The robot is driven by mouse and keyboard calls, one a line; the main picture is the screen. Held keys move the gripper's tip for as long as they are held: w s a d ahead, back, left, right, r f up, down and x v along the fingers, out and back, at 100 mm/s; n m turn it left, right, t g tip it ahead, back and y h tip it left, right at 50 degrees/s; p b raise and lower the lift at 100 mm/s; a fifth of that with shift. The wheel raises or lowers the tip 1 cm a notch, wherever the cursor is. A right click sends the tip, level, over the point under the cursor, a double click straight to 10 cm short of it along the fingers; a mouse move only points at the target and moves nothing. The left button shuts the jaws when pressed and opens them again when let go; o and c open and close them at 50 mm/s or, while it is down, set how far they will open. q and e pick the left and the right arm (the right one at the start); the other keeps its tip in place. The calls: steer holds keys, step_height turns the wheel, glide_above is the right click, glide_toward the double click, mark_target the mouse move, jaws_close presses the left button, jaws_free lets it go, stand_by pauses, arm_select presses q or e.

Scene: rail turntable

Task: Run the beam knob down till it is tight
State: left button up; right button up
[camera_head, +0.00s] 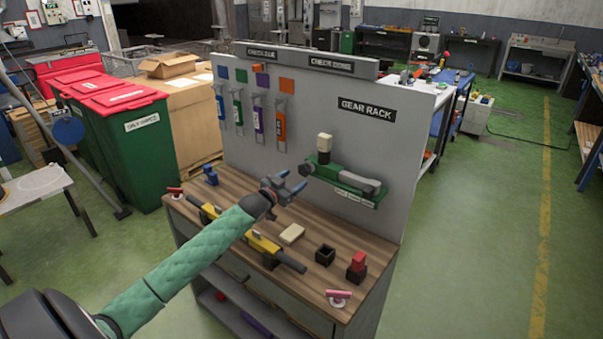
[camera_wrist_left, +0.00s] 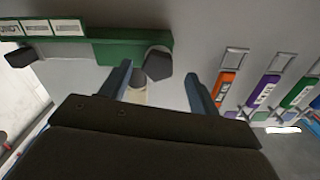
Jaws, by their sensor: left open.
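My left gripper (camera_head: 291,180) is open and empty above the bench, its two blue fingers apart. It is just left of a green shelf (camera_head: 345,187) fixed to the grey panel. On the shelf are a dark green post with a cream block (camera_head: 325,142) on top and a grey cylinder (camera_head: 361,183) lying beside it. In the left wrist view the green shelf (camera_wrist_left: 104,50) is upper left, with dark parts (camera_wrist_left: 157,62) at its end. The cream block (camera_wrist_left: 137,96) shows partly between the fingers (camera_wrist_left: 161,80), apart from them. I cannot tell which part is the beam knob.
Below, the wooden bench holds yellow bars (camera_head: 263,243) with dark ends, a cream block (camera_head: 291,234), a black open box (camera_head: 325,254), a red block (camera_head: 358,261) in a dark holder and a pink-handled piece (camera_head: 338,295). Several coloured tools (camera_head: 280,125) hang on the panel.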

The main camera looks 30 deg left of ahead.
mark_target(302, 174)
arm_select(q)
steer(key=w, duration=0.2)
steer(key=shift+w+d+p, duration=0.15)
steer(key=shift+w+p, duration=0.2)
steer(key=shift+w+r, duration=0.1)
steer(key=shift+w, duration=0.4)
steer(key=shift+w+f+p, duration=0.2)
steer(key=shift+w+p, duration=0.15)
steer(key=shift+w, duration=0.2)
arm_select(e)
steer(key=shift+s+d+f, duration=0.15)
steer(key=shift+d+f, duration=0.05)
steer(key=shift+f, duration=0.45)
steer(key=shift+s+d+f, duration=0.1)
steer(key=shift+d+f, duration=0.1)
steer(key=shift+f, duration=0.4)
steer(key=shift+s+d+f, duration=0.15)
steer(key=shift+d+f, duration=0.05)
steer(key=shift+f, duration=0.45)
arm_select(q)
steer(key=shift+s, duration=0.1)
steer(key=shift+c, duration=0.4)
steer(key=c, duration=0.9)
steer(key=shift+m, duration=0.3)
